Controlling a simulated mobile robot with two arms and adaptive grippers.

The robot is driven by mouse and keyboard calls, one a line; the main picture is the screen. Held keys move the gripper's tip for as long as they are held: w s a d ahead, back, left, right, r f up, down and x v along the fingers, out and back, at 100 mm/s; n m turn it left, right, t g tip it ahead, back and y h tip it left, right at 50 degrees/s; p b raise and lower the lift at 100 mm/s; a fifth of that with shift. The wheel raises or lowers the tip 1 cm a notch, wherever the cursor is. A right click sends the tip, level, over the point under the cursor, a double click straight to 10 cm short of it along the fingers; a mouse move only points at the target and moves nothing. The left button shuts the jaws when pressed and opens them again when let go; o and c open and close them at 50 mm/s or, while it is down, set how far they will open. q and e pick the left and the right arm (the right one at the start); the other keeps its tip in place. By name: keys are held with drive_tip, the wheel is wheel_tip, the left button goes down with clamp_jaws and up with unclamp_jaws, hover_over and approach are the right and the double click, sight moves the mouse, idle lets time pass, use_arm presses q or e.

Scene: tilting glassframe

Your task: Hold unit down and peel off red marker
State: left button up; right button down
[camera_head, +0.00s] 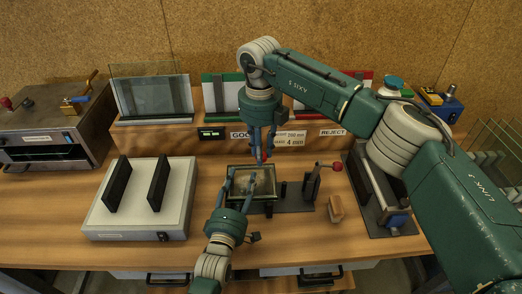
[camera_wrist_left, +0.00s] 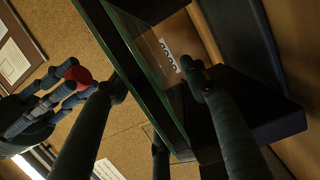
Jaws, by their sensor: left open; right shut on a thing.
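The unit (camera_head: 263,184), a small glass pane in a dark frame, lies on a dark fixture in mid-table. In the left wrist view its green glass edge (camera_wrist_left: 140,70) runs between my left fingers. My left gripper (camera_head: 241,175) is open, its fingertips at the unit, one on each side of that edge in the left wrist view; contact is unclear. My right gripper (camera_head: 262,150) points down above the unit's back edge, shut on the red marker (camera_wrist_left: 79,76). In the left wrist view the marker is in its fingertips, apart from the glass.
A red-knobbed clamp (camera_head: 318,182) and a wooden block (camera_head: 336,209) stand right of the unit. A pale box (camera_head: 137,205) with two black uprights is at left. Racks labelled GOOD and REJECT (camera_head: 333,132) stand behind. Bare table lies in front.

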use_arm(q)
drive_tip(key=v, duration=1.2)
drive_tip(key=shift+f, duration=0.1)
